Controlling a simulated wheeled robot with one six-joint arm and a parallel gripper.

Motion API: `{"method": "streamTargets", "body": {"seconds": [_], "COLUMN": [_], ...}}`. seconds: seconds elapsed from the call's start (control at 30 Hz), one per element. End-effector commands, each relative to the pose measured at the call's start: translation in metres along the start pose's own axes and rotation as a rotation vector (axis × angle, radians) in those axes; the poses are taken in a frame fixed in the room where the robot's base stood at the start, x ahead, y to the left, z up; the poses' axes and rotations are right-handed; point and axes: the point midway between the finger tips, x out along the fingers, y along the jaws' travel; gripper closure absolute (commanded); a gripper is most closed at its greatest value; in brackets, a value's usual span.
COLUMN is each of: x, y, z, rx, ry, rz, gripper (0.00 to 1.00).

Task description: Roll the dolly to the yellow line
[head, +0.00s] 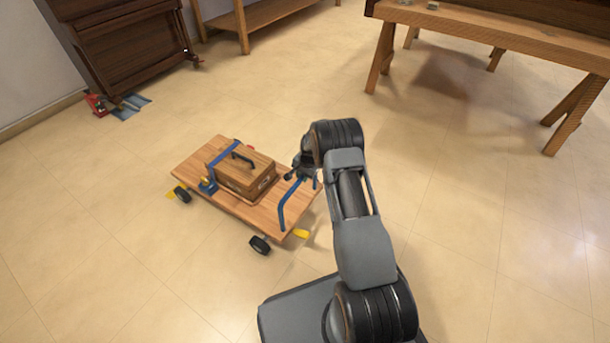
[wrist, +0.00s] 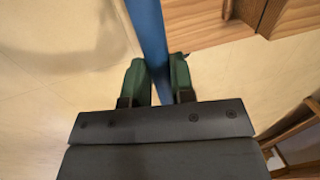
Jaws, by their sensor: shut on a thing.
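The dolly (head: 177,165) is a flat wooden platform on black wheels, standing on the floor left of my arm. A wooden case (head: 240,176) with a dark handle lies on it, under a blue strap (head: 226,148). A blue handle (head: 290,203) rises at the dolly's right end. My gripper (head: 304,181) is shut on this handle; in the wrist view the bar (wrist: 147,30) passes between the two green fingers. Yellow patches (head: 301,234) show at the dolly's right and left ends near the floor. I cannot tell whether they are the yellow line or dolly parts.
A dark upright piano (head: 125,45) stands at the back left, with a red object (head: 96,104) and a blue-grey piece (head: 132,106) by its foot. A wooden trestle bench (head: 500,38) stands back right, another table (head: 262,14) at the back. The floor between is clear.

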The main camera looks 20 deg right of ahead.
Motion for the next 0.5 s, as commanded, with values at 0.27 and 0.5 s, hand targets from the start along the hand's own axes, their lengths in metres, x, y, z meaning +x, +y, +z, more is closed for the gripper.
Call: {"method": "streamTargets", "body": {"seconds": [0.27,0.5], "x": [-0.0005,-0.0011], "y": [-0.0061,-0.0011], "z": [0.0003,-0.0032], "rx": [-0.001,0.006], "ry": [0.007,0.007], "rz": [-0.011,-0.008], "gripper": [0.63,0.52]}}
